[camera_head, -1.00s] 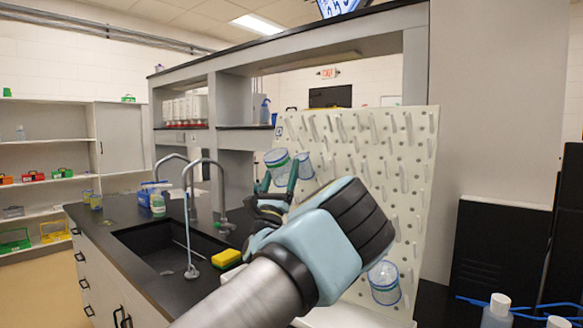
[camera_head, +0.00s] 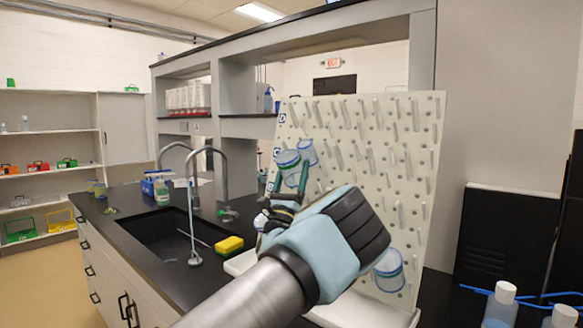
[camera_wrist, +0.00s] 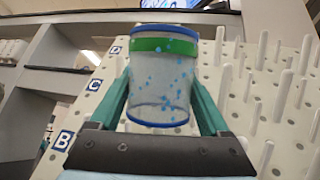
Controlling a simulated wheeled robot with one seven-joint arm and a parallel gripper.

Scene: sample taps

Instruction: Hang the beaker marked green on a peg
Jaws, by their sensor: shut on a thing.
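The beaker marked green (camera_wrist: 160,85) is clear with blue rims, a green band near its top and blue drops on its wall. It fills the middle of the wrist view, and in the head view (camera_head: 288,165) it is tilted in front of the pegboard's upper left. My gripper (camera_wrist: 160,100) is shut on it, one green finger on each side. The white pegboard (camera_head: 345,170) leans up behind it with rows of white pegs (camera_wrist: 284,95). Whether a peg is inside the beaker cannot be told.
A black sink (camera_head: 165,232), taps (camera_head: 222,170) and a yellow sponge (camera_head: 229,244) are left. Bottles (camera_head: 500,305) stand at lower right.

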